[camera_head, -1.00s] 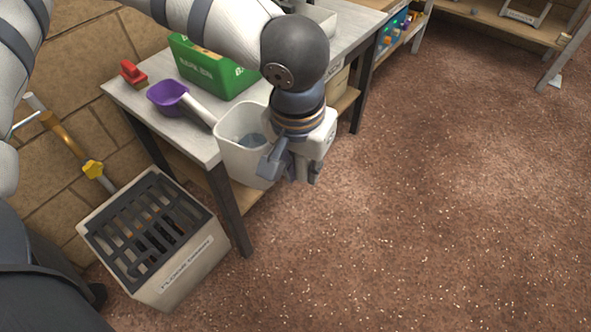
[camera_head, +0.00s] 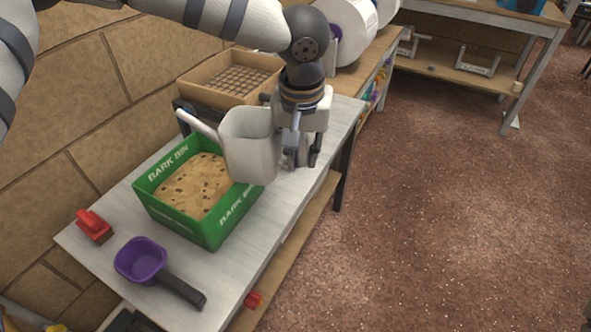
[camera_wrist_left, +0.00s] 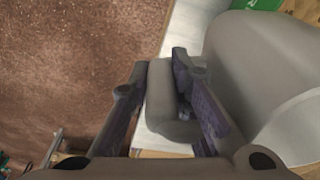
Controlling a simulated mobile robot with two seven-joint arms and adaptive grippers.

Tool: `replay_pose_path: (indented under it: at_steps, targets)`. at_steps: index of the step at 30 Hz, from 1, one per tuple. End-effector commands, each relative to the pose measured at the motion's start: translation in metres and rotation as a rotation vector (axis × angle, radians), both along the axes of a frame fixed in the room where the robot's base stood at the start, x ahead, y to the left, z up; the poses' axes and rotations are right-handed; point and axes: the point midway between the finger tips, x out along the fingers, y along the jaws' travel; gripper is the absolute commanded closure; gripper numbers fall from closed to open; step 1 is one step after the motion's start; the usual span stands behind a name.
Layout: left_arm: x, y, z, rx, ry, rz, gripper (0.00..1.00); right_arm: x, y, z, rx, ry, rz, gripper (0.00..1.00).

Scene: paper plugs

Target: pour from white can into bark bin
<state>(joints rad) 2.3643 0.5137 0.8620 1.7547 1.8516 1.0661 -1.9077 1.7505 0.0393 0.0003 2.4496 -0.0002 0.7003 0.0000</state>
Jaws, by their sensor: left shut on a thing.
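The white can (camera_head: 250,155) hangs near upright from my left gripper (camera_head: 302,158), its spout pointing to the upper left. In the head view it overlaps the right rear corner of the bark bin (camera_head: 168,216), a green open box filled with tan, speckled material. My left gripper is shut on the can's handle, on the can's right side. In the left wrist view the fingers (camera_wrist_left: 160,75) close around the grey-looking handle (camera_wrist_left: 162,95), beside the can's body (camera_wrist_left: 262,75). The can's inside is hidden. My right gripper is out of view.
A purple scoop (camera_head: 142,260) and a red brush (camera_head: 94,226) lie on the grey table (camera_head: 110,208) at the front left. A cardboard box with a grid (camera_head: 232,76) stands behind the can. A white roll (camera_head: 345,35) is further back. Brown floor lies right of the table.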

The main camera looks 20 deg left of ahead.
Motion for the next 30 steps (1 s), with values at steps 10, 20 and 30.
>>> replay_pose_path:
  at_steps: [10,20,30]
  targets:
    - [0.000,0.000,-0.022,0.002,0.016,0.002,1.00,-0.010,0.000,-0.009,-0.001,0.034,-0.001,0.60]
    - [0.003,-0.002,-0.006,-0.114,-0.023,0.004,1.00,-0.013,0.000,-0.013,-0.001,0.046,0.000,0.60]
    - [0.002,-0.004,-0.003,-0.141,-0.024,0.003,1.00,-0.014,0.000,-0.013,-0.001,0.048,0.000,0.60]
